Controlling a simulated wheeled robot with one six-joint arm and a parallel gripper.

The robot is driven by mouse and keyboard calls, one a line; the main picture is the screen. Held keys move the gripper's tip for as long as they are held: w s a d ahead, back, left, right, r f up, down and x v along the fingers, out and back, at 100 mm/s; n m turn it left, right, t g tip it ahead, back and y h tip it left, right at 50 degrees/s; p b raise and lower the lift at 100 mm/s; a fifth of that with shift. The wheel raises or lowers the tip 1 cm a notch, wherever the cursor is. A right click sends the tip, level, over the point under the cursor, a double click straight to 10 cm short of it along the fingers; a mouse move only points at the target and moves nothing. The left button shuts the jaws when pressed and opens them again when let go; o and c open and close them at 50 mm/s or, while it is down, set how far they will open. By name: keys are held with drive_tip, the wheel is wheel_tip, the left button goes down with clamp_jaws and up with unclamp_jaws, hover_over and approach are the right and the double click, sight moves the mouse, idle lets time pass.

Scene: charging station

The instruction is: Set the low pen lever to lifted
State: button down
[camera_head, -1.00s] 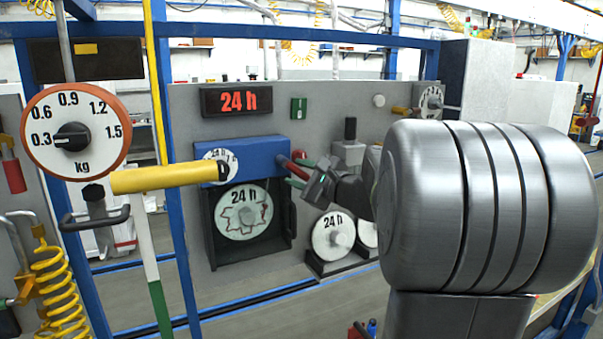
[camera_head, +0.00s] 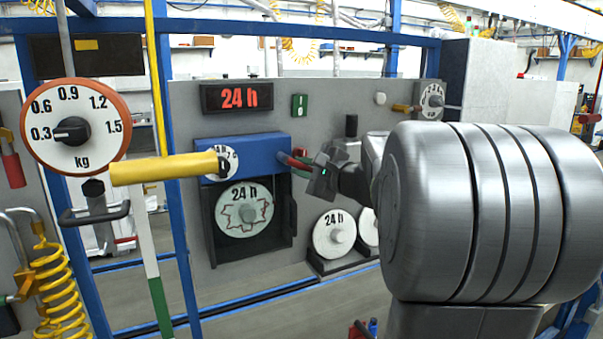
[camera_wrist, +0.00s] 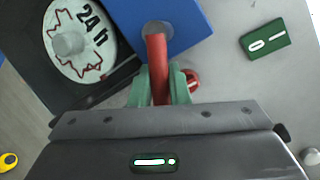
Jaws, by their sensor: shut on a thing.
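The pen lever is a red bar (camera_head: 293,161) that sticks out from the right end of a blue housing (camera_head: 245,155) above a round 24 h chart (camera_head: 244,210). In the wrist view the red lever (camera_wrist: 157,60) runs from a grey pivot on the blue housing (camera_wrist: 190,25) down between my green fingertips. My gripper (camera_wrist: 160,88) is shut on the lever, with one finger on each side. In the head view my gripper (camera_head: 303,166) meets the lever from the right. The lever's outer end is hidden by the gripper.
A yellow bar (camera_head: 165,169) and a kg dial (camera_head: 76,126) stand at the left. Spare 24 h discs (camera_head: 334,234) sit in a rack below my gripper. A green switch (camera_head: 299,105) and a 24 h display (camera_head: 237,97) are above.

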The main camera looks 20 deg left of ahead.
drive_tip(key=shift+w+d+r+n+h+b, duration=0.1)
drive_tip(key=shift+r+n+h+b, duration=0.3)
drive_tip(key=shift+n, duration=0.8)
drive_tip(key=shift+w+d+r+n+h+b, duration=0.15)
drive_tip(key=shift+r+n+h, duration=0.45)
drive_tip(key=shift+n, duration=0.6)
drive_tip(key=shift+r, duration=0.15)
drive_tip(key=c, duration=1.4)
unclamp_jaws()
drive_tip(key=b+v, duration=0.1)
drive_tip(key=v, duration=0.6)
drive_tip(key=b+v, duration=0.1)
drive_tip(key=v, duration=0.5)
drive_tip(key=shift+s+d+b, duration=0.3)
drive_tip(key=shift+d+b, duration=0.05)
drive_tip(key=shift+b, duration=0.05)
drive_tip(key=shift+a, duration=0.1)
drive_tip(key=p+x, duration=0.2)
drive_tip(key=x, duration=1.1)
drive_tip(key=shift+w+a+p, duration=0.25)
drive_tip(key=shift+a+p, duration=0.05)
drive_tip(key=shift+p, duration=0.1)
